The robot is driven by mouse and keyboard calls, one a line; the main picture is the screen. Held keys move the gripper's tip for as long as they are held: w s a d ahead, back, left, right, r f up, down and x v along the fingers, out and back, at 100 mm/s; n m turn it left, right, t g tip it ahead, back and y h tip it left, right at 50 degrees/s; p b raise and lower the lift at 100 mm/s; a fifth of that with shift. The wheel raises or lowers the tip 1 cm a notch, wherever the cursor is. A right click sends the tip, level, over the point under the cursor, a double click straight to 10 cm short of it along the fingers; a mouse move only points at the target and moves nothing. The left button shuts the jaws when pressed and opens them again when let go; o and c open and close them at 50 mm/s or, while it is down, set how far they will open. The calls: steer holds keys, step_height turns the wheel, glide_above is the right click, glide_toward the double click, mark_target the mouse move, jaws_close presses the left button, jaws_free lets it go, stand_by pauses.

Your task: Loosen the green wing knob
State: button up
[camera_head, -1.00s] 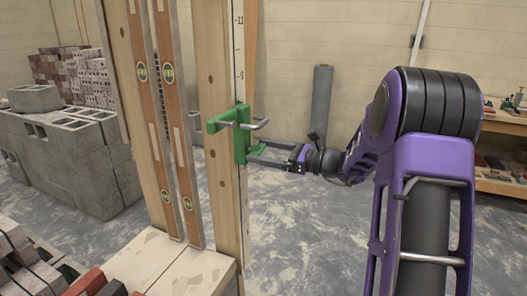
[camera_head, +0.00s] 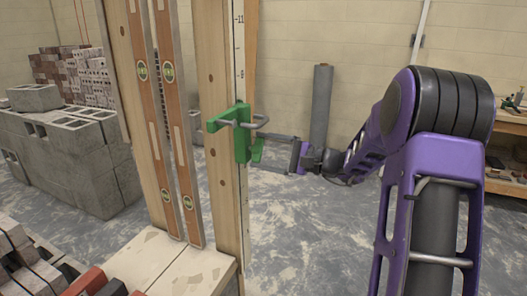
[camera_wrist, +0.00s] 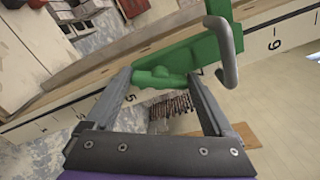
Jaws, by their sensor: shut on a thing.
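A green clamp (camera_head: 241,145) sits on the wooden post with the number scale. Its green wing knob (camera_head: 257,151) sticks out to the right, on the side facing my gripper. A bent grey metal rod (camera_head: 245,126) crosses the clamp above the knob. In the wrist view the wing knob (camera_wrist: 160,78) lies between my two fingertips, with the green clamp (camera_wrist: 195,53) behind it and the rod (camera_wrist: 229,55) to the right. My gripper (camera_head: 260,152) is shut on the wing knob, with one finger above the other; it also shows in the wrist view (camera_wrist: 163,79).
The wooden post (camera_head: 214,70) stands upright. Two spirit levels (camera_head: 174,120) lean left of it. Grey blocks (camera_head: 75,150) are stacked at the left. A grey roll (camera_head: 321,105) stands by the wall. The floor right of the post is clear.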

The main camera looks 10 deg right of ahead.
steer(key=n, duration=0.5)
steer(key=shift+f+n, duration=0.1)
steer(key=shift+n, duration=0.2)
stand_by(0.4)
steer(key=o, duration=1.1)
steer(key=shift+s+d, duration=0.1)
steer(key=v, duration=1.7)
steer(key=shift+s+d+p, duration=0.1)
steer(key=shift+p, duration=0.25)
